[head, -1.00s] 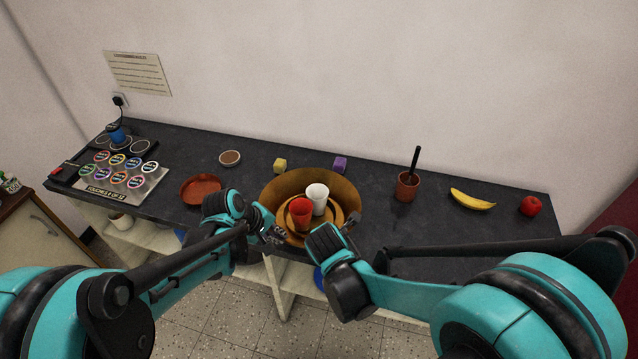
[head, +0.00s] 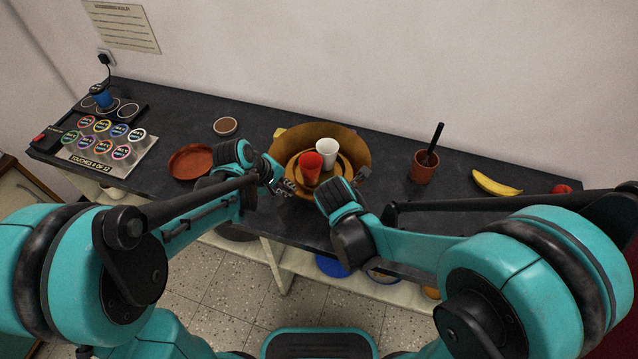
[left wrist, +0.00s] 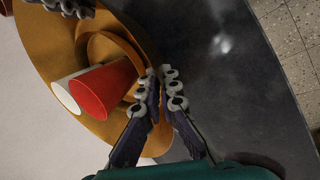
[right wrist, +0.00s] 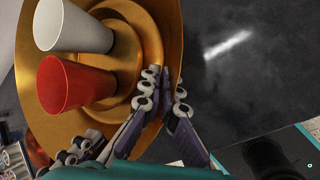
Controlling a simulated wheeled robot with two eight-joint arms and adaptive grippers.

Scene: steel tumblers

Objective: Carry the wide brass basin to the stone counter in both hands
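The wide brass basin (head: 352,137) is in front of me, above the dark counter (head: 260,115), and looks about level. A red cup (head: 311,167) and a white cup (head: 327,151) stand inside it on a smaller round brass piece. My left gripper (head: 284,186) is at the basin's near left rim; in the left wrist view its fingers (left wrist: 161,88) are closed on the wall. My right gripper (head: 358,177) is at the near right rim; in the right wrist view its fingers (right wrist: 164,90) pinch the wall. The basin's underside is hidden.
A red-brown dish (head: 188,163) and a brown disc (head: 225,126) lie left of the basin. A pot with a black stick (head: 423,168), a banana (head: 495,184) and a partly hidden apple (head: 562,188) are to the right. A yellow block (head: 279,132) peeks out behind the basin.

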